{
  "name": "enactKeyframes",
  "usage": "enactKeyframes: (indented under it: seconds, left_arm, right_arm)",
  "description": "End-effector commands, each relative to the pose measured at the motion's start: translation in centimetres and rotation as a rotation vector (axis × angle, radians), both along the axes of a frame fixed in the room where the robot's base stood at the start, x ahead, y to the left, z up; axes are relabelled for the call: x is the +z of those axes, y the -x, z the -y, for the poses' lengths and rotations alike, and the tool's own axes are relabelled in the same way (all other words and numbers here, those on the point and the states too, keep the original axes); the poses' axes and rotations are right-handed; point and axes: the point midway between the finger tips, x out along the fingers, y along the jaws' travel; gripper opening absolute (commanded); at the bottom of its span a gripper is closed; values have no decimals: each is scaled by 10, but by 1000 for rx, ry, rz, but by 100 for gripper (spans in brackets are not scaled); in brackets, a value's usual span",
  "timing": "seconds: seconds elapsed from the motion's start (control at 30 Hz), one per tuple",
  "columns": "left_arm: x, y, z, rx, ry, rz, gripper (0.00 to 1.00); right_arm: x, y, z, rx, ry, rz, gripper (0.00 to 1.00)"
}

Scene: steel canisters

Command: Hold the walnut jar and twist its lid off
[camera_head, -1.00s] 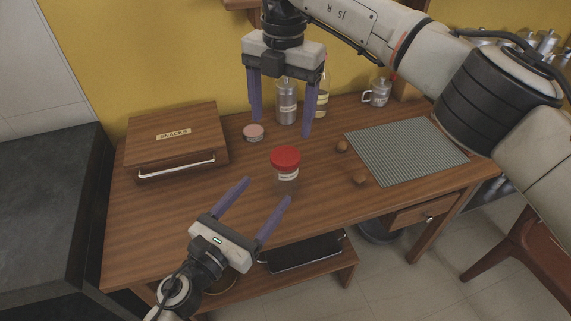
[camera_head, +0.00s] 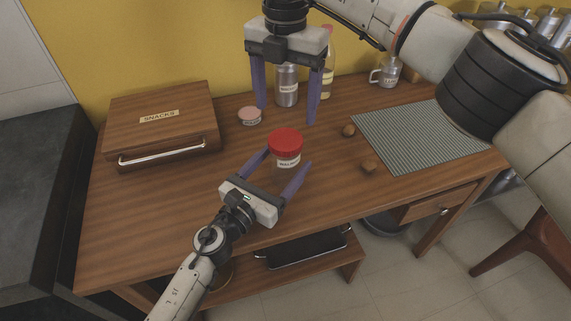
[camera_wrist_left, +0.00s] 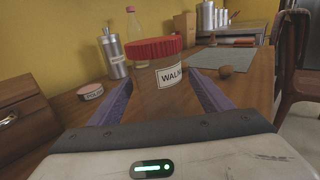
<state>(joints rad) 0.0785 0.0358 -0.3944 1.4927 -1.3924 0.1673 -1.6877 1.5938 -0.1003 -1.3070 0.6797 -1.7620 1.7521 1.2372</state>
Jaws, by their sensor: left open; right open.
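The walnut jar (camera_head: 289,162) stands upright on the wooden table, clear with a white label and a red lid (camera_head: 285,141) on top. In the left wrist view the jar (camera_wrist_left: 168,76) is straight ahead under its ribbed red lid (camera_wrist_left: 152,48). My left gripper (camera_head: 281,159) is open, with one purple finger on each side of the jar's body, below the lid. I cannot tell whether the fingers touch it. My right gripper (camera_head: 287,114) is open and empty, pointing down, and appears just beyond the lid in the head view; its exact height is unclear.
A wooden snacks box (camera_head: 160,125) stands at left. A small pink-topped tin (camera_head: 249,116), a steel canister (camera_head: 287,88) and a bottle (camera_head: 328,80) are behind the jar. Two walnuts (camera_head: 368,168) and a grey-green mat (camera_head: 425,135) lie to the right. The table's front left is clear.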

Motion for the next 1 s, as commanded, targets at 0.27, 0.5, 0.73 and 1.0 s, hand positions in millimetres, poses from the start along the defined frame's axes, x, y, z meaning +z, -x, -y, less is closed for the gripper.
enactKeyframes:
  seconds: [0.27, 0.5, 0.73, 1.0]
  left_arm:
    - [0, -17, 10, 1, 0, -1, 72]
    - [0, -17, 10, 1, -1, -1, 72]
    - [0, -17, 10, 1, -1, -1, 34]
    - [0, -16, 10, 1, -1, -1, 0]
  right_arm:
    - [0, 0, 0, 0, 0, 0, 74]
    - [0, 0, 0, 1, 0, 0, 74]
    - [0, 0, 0, 1, 0, 0, 74]
    - [0, 0, 0, -21, 0, -1, 74]
